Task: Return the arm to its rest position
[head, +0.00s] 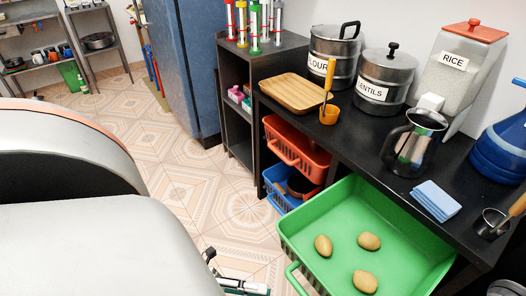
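My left arm fills the lower left of the head view as large white and dark rounded links. A small part of my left gripper (238,285) shows at the bottom edge, low over the tiled floor and left of the green crate. The arm and the picture edge hide most of it, so I cannot tell whether its fingers are open or shut. I see nothing held in the visible part. My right gripper is not in view.
A green crate (318,215) with three potatoes (369,241) juts out below the black counter (345,120). Red (296,148) and blue (283,190) baskets sit left of it. The counter holds canisters, a metal jug (415,145) and a wooden board (296,93). Open floor (190,170) lies mid-left.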

